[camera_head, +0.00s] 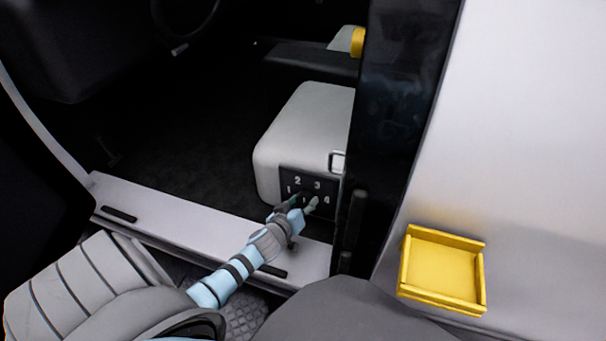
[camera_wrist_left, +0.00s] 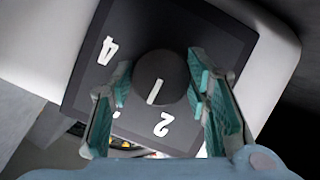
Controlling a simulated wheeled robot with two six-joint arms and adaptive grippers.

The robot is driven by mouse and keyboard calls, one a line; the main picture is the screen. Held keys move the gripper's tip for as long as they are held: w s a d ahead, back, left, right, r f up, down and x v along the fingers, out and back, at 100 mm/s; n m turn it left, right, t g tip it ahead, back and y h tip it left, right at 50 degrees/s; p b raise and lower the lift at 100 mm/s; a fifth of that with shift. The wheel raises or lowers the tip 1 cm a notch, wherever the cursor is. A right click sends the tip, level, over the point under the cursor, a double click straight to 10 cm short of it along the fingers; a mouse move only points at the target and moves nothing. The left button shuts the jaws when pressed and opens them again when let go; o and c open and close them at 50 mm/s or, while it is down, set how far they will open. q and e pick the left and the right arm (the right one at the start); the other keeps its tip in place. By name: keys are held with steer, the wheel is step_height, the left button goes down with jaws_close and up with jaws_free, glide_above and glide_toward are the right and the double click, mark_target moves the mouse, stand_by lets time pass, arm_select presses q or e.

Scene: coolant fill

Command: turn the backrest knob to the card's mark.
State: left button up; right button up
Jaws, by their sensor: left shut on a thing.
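The backrest knob (camera_wrist_left: 162,78) is a round black knob with a white pointer line, on a black panel (camera_wrist_left: 208,36) with white numbers. In the left wrist view the pointer aims down and slightly left, between the 2 and a mostly hidden number, closer to the 2. The 4 is at upper left. My left gripper (camera_head: 306,203) is shut on the knob, one finger on each side. In the head view the panel (camera_head: 300,171) is on the side of the pale seat base, and the gripper hides the knob. I cannot make out a card's mark. My right gripper is not in view.
The pale seat base (camera_head: 300,125) stands inside the door opening. A light sill (camera_head: 165,225) runs below my left arm. A dark pillar (camera_head: 400,90) stands close on the right. A yellow tray (camera_head: 441,268) is at the right. A small white-edged piece (camera_head: 337,161) sits above the panel.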

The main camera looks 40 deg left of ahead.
arm_select(q)
steer(key=shift+s+a+f+n, duration=0.1)
steer(key=shift+n, duration=0.3)
steer(key=shift+n+h+p, duration=0.3)
steer(key=shift+h+p, duration=0.05)
steer(key=shift+h, duration=0.05)
steer(key=n+t+p, duration=0.1)
steer(key=p, duration=0.2)
steer(key=shift+r+h+p, duration=0.2)
steer(key=shift+h+p, duration=0.15)
steer(key=shift+h, duration=0.05)
steer(key=shift+f+n, duration=0.1)
steer(key=shift+n, duration=0.4)
steer(key=shift+f+n+h, duration=0.1)
steer(key=shift+n+h, duration=0.2)
steer(key=shift+t, duration=0.3)
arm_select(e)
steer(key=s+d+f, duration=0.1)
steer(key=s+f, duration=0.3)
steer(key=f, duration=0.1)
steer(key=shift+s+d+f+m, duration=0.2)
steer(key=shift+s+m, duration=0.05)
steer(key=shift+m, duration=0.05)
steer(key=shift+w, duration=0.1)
arm_select(q)
steer(key=o, duration=1.2)
steer(key=shift+a, duration=0.1)
steer(key=shift+c, duration=0.2)
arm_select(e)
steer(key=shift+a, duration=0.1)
